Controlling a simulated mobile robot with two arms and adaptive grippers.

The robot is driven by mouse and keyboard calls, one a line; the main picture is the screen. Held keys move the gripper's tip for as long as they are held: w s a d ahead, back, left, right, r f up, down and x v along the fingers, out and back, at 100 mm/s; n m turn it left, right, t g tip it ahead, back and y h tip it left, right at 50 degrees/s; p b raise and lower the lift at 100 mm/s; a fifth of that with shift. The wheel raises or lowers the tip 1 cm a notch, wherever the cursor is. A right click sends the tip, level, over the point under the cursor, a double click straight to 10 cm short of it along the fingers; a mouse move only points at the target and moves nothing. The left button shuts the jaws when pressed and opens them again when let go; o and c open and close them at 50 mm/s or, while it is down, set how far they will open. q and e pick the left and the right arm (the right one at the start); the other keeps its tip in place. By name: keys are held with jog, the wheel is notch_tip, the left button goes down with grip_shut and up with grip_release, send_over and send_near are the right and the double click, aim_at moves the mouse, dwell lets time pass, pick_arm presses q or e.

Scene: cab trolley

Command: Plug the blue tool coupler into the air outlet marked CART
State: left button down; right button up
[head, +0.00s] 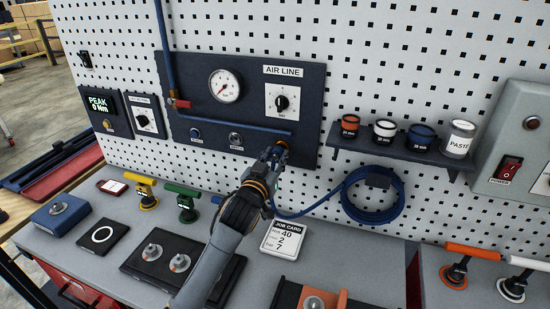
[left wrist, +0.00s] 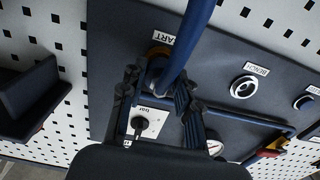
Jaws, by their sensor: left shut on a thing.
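My left gripper (head: 277,153) is at the lower right of the dark AIR LINE panel (head: 210,75). It is shut on the blue tool coupler, which is mostly hidden between the fingers; its blue hose (left wrist: 198,30) runs past them in the left wrist view. The CART outlet shows as an orange ring (left wrist: 158,52) behind the hose and fingers (left wrist: 160,92), under a partly covered label ending in "ART". The coupler is at this outlet, but I cannot tell whether it is seated in it. My right gripper is not in view.
Two other outlets (head: 195,133) (head: 236,139) sit left of my gripper. A blue hose coil (head: 373,195) hangs at right, below a shelf (head: 400,150) with several jars. The job card (head: 283,239), tools and a dark tray (head: 150,262) lie on the bench below my arm.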

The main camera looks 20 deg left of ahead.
pick_arm(q)
jog(key=shift+w, duration=0.4)
jog(key=c, duration=0.9)
grip_release()
jog(key=s, duration=1.2)
jog(key=shift+a, duration=0.2)
jog(key=o, duration=0.9)
